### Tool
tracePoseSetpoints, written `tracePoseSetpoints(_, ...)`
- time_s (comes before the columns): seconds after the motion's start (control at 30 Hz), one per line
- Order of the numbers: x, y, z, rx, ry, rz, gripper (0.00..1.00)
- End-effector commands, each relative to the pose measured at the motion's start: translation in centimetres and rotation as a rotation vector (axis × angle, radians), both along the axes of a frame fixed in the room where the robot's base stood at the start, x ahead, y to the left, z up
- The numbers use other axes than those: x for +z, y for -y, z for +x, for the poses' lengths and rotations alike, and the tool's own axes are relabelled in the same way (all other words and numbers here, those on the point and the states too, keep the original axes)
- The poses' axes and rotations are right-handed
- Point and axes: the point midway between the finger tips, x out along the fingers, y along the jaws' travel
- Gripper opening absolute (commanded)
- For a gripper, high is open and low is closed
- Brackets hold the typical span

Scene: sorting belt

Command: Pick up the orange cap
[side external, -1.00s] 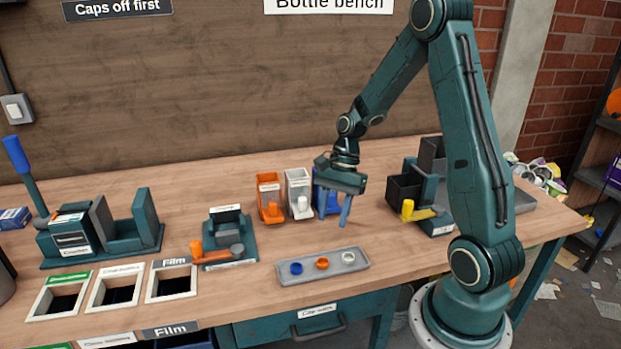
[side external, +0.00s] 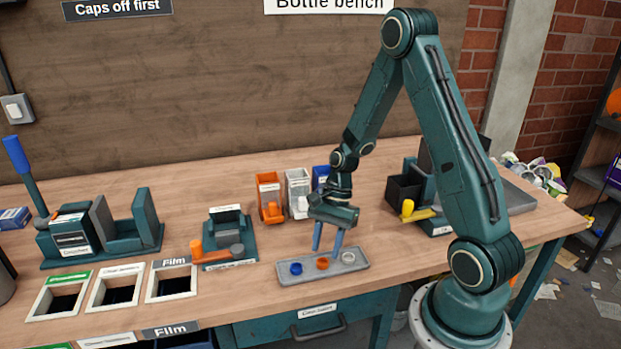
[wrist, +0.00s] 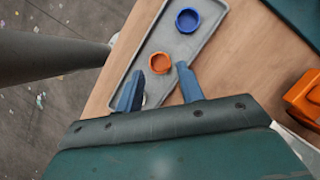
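The orange cap (side external: 322,263) lies in the grey tray (side external: 292,277) between a blue cap (side external: 296,268) and a white cap (side external: 348,257). My gripper (side external: 328,249) is above the tray, pointing down, with its two blue fingers apart and nothing between them. In the wrist view, the orange cap (wrist: 159,63) shows just beyond and between the fingertips (wrist: 158,72). The blue cap (wrist: 187,20) is farther up the tray. The white cap is mostly hidden behind the left finger in that view.
Behind the tray stand an orange bin (side external: 270,198), a white bin (side external: 298,193) and a blue bin (side external: 320,176). A teal fixture with an orange handle (side external: 212,255) is to the left. Bare wood surrounds most of the tray.

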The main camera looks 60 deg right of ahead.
Motion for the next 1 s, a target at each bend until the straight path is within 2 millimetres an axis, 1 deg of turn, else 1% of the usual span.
tracePoseSetpoints(0.03,-0.6,-0.3,-0.1,0.002,-0.004,0.002,0.38)
tracePoseSetpoints(0.1,-1.3,-0.6,0.0,0.001,-0.003,0.001,0.38)
tracePoseSetpoints(0.23,-2.1,-0.9,0.0,0.001,-0.002,0.000,0.38)
tracePoseSetpoints(0.8,-2.3,-0.9,0.0,0.000,0.000,-0.001,0.38)
tracePoseSetpoints(0.97,-2.3,-0.9,0.0,0.000,0.000,-0.001,0.06)
tracePoseSetpoints(1.0,-2.3,-0.9,0.0,0.000,0.000,-0.001,0.04)
